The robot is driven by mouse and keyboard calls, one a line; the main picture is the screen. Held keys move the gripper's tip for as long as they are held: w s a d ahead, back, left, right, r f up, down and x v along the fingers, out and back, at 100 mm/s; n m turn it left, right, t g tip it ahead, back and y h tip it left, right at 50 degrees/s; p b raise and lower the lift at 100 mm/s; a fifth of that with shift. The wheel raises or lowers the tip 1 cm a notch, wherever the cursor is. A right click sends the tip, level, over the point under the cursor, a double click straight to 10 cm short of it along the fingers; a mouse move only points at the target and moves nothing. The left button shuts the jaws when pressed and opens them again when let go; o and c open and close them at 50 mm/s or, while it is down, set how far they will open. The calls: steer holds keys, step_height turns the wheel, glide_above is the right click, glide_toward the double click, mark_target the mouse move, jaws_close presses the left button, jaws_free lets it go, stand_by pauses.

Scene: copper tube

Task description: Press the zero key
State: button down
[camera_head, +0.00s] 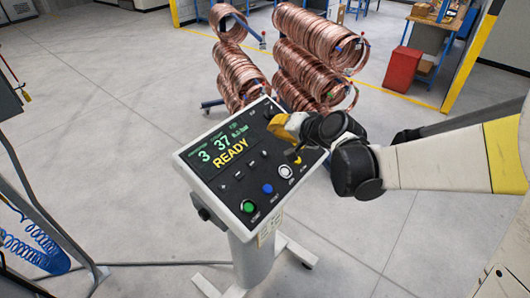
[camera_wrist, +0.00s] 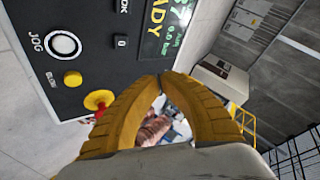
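The zero key (camera_wrist: 121,41) is a small dark key marked 0 in the wrist view, between the display and the white JOG button. It appears to be the rightmost small key (camera_head: 264,152) in the row below the display in the head view, where its label is too small to read. The control panel (camera_head: 229,207) stands tilted on a pedestal. My gripper (camera_head: 274,122) is over the panel's upper right part. In the wrist view its yellow fingertips (camera_wrist: 161,77) meet, with nothing between them. They show below and right of the zero key; I cannot tell their height above the panel.
The OK key (camera_wrist: 123,5) is beside the zero key. The JOG button (camera_wrist: 62,45), a yellow button (camera_wrist: 72,78) and a red knob (camera_wrist: 99,100) are nearby. Green (camera_head: 248,206) and blue (camera_head: 267,188) buttons line the front. Copper coils (camera_head: 314,57) stand behind.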

steer(key=b, duration=0.6)
glide_toward(259, 146)
steer(key=shift+w+r+x, duration=0.1)
steer(key=shift+r+x, duration=0.1)
steer(key=shift+x, duration=1.05)
steer(key=shift+w+r+x, duration=0.1)
steer(key=shift+r+x, duration=0.1)
steer(key=shift+x, duration=1.05)
steer(key=shift+a, duration=0.1)
steer(key=shift+w+a+f+b, duration=0.1)
steer(key=shift+a+f+b, duration=0.05)
steer(key=shift+f+b, duration=0.3)
steer(key=shift+w+a+f+b, duration=0.1)
steer(key=shift+f+b, duration=0.25)
steer(key=shift+b, duration=0.05)
steer(key=shift+r, duration=0.1)
steer(key=shift+d+r+p, duration=0.25)
steer(key=shift+r+p, duration=0.3)
steer(key=shift+r, duration=0.15)
steer(key=r+p, duration=0.1)
steer(key=s+d+r+p, duration=0.1)
steer(key=r, duration=0.1)
steer(key=r+p, duration=0.1)
steer(key=shift+s+d+r, duration=0.3)
steer(key=shift+s+d, duration=0.05)
